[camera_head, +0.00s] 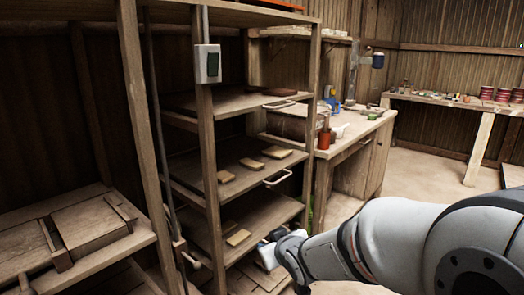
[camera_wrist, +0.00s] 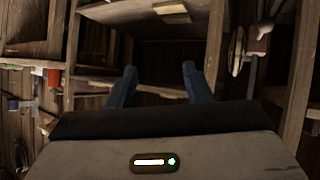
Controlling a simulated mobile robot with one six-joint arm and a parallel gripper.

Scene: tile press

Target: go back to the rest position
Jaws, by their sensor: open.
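My gripper (camera_head: 270,248) is at the lower right of the wooden rack in the head view, close to the front of its lower shelf (camera_head: 205,245). The wrist view shows its two blue fingers (camera_wrist: 160,85) spread apart with nothing between them. My arm reaches in from the right edge of the head view. I cannot tell whether the gripper touches the rack.
The rack's middle shelf (camera_head: 200,165) holds pale tiles (camera_head: 252,163), and two tiles (camera_head: 238,237) lie on the lower shelf. A wooden press bench (camera_head: 40,265) stands left. A workbench (camera_head: 350,137) with small items stands behind. Open floor (camera_head: 425,175) lies right.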

